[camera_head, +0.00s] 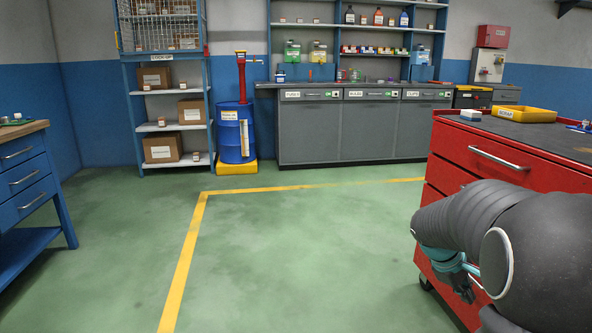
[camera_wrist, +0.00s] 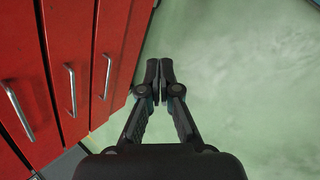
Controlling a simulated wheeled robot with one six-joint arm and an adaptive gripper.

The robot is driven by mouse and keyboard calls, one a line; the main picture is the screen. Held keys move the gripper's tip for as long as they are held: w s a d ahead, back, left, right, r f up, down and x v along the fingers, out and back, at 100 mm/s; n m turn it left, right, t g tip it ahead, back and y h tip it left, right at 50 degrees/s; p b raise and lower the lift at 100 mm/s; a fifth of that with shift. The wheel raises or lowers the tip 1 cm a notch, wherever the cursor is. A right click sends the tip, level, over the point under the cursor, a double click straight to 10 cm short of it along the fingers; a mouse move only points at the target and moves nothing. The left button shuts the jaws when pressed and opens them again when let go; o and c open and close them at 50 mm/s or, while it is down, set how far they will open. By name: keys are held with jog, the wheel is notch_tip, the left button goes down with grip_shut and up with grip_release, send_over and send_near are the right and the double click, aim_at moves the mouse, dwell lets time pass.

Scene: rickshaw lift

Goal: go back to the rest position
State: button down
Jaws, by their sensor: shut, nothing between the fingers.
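My gripper (camera_wrist: 160,75) shows in the wrist view with its two black fingers together and nothing between them. It hangs over the green floor, just right of the red drawer cabinet (camera_wrist: 112,30). In the head view my dark arm fills the lower right, in front of the red cabinet (camera_head: 470,145). The fingertips are hidden there behind the arm.
A yellow tray (camera_head: 527,115) and a small white box (camera_head: 471,115) sit on the red cabinet. A blue workbench (camera_head: 30,180) stands at left. A blue drum (camera_head: 232,135), shelves (camera_head: 160,126) and grey cabinets (camera_head: 310,130) line the back. The green floor (camera_head: 290,250) is clear.

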jog(key=s+a+r+m+t+y, duration=0.2)
jog(key=s+a+r+m+y, duration=0.1)
jog(key=s+a, duration=0.8)
jog(key=s+a+r+m+t+y, duration=0.3)
jog(key=s+a, duration=0.8)
jog(key=a, duration=0.1)
jog(key=shift+a+y, duration=0.15)
jog(key=shift+y, duration=0.25)
